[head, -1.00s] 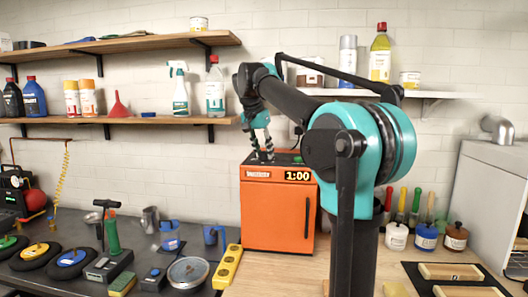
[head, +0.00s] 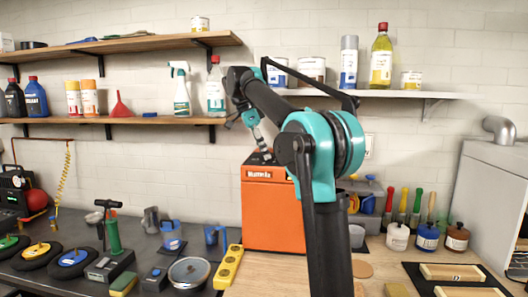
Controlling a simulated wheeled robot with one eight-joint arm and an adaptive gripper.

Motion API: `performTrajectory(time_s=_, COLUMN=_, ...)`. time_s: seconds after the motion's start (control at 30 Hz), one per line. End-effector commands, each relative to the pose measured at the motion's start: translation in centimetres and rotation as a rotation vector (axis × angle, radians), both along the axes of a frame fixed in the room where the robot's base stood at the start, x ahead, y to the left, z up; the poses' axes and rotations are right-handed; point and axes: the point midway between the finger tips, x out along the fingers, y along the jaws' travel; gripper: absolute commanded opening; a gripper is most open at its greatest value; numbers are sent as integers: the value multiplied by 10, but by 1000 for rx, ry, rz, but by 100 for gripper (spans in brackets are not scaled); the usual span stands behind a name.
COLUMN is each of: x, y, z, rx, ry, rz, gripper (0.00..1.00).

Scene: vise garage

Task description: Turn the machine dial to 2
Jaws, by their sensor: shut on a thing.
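The orange machine (head: 270,215) stands on the counter against the wall, with a dark top. My gripper (head: 265,154) points down at the machine's top and is shut on the dial there. The dial is small and mostly hidden by the fingers, so its setting cannot be read. My arm covers the right part of the machine's front, including its display and handle.
A yellow power strip (head: 229,267) lies left of the machine. A grey toolbox (head: 366,205) stands behind my arm on the right. Shelves with bottles and cans hang above. Bare wooden counter shows in front of the machine.

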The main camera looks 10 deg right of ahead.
Motion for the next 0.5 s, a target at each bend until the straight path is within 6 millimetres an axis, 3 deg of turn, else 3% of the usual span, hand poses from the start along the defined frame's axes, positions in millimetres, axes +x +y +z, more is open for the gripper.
performTrajectory(time_s=0.5, x=0, y=0, z=0, rx=1, ry=0, rz=-80, gripper=2)
